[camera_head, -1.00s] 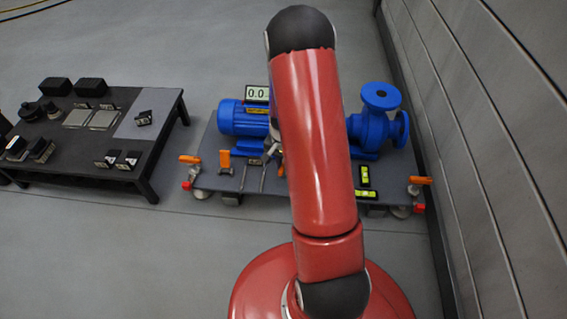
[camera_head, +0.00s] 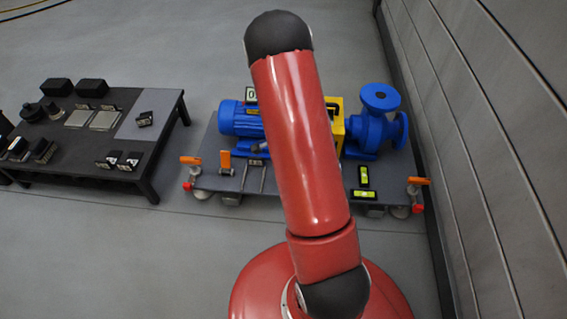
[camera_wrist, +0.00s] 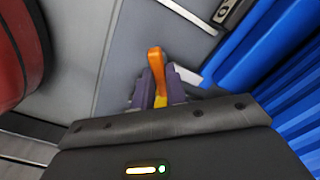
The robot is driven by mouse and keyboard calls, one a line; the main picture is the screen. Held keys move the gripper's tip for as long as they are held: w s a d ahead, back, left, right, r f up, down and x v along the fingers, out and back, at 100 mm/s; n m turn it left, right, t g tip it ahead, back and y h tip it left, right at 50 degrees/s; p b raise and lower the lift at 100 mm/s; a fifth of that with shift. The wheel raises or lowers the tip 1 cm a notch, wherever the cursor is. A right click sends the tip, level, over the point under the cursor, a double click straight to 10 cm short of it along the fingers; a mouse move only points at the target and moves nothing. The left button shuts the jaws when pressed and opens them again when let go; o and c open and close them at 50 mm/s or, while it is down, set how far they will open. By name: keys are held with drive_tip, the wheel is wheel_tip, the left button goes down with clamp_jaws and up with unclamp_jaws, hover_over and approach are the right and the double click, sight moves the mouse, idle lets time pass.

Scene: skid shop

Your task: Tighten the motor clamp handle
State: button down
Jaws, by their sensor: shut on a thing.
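An orange handle (camera_wrist: 156,64) stands between the two purple-grey fingers of my gripper (camera_wrist: 157,86) in the wrist view. The fingers are shut on it, with its tip showing beyond them. A yellow part shows lower between the fingers. The blue finned motor (camera_wrist: 270,62) is close on the right of the gripper. In the head view the blue motor (camera_head: 238,120) sits on the grey skid. My gripper and the held handle are hidden behind my arm there.
The skid (camera_head: 205,152) carries a blue pump (camera_head: 372,128), a yellow guard (camera_head: 338,125) and green levels (camera_head: 364,176). A dark table (camera_head: 150,165) is on the left, a wall (camera_head: 470,150) on the right.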

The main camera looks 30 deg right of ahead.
drive_tip(key=shift+m, duration=0.7)
drive_tip(key=shift+a+r+m+p, duration=0.1)
drive_tip(key=shift+m+p, duration=0.5)
drive_tip(key=shift+m, duration=0.9)
drive_tip(key=shift+m+p, duration=0.65)
drive_tip(key=shift+m, duration=0.75)
drive_tip(key=c, duration=1.2)
unclamp_jaws()
drive_tip(key=shift+c, duration=0.2)
